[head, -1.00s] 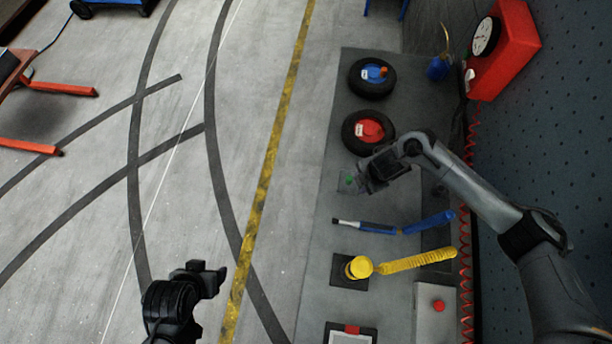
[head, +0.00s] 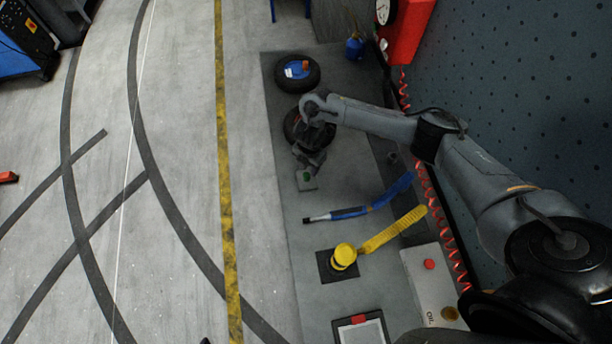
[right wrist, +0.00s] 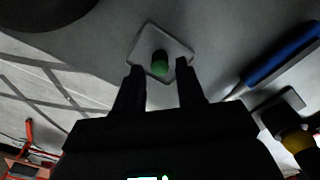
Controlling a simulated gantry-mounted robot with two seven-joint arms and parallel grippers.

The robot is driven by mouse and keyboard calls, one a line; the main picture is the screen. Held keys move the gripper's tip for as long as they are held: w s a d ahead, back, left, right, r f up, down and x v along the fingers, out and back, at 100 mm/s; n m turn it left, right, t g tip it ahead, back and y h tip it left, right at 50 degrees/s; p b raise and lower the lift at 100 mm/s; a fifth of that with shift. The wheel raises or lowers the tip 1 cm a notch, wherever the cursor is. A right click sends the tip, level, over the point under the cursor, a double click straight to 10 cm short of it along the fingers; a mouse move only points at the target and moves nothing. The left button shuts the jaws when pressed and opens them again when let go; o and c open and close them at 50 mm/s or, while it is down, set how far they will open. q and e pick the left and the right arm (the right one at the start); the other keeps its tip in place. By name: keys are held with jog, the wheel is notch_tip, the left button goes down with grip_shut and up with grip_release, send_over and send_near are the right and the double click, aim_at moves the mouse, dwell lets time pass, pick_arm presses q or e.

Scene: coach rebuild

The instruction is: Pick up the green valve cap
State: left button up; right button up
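The small green valve cap (head: 307,175) sits on a light grey square pad (head: 309,185) on the grey mat. In the right wrist view the cap (right wrist: 159,64) stands on its pale pad (right wrist: 176,48). My right gripper (head: 304,167) is close to the cap, pointing at it. In the right wrist view its two fingers (right wrist: 161,80) are apart, with the cap showing in the gap near their tips. I see no contact between fingers and cap. My left gripper is not recognisable; only a small dark bit shows at the bottom edge of the head view.
A wheel with a blue hub (head: 297,70) and a second wheel (head: 290,125), partly behind my right arm, lie beyond the pad. Nearer are a blue-handled tool (head: 350,212), a yellow coiled hose with round yellow head (head: 343,257), and a grey box with red button (head: 420,270).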

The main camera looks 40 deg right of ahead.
aim_at(306, 174)
jog(key=f, duration=0.2)
jog(key=a+f, duration=0.1)
jog(key=f, duration=0.1)
jog(key=shift+a, duration=0.15)
jog(key=shift+f, duration=0.55)
jog(key=shift+c, duration=0.2)
grip_shut()
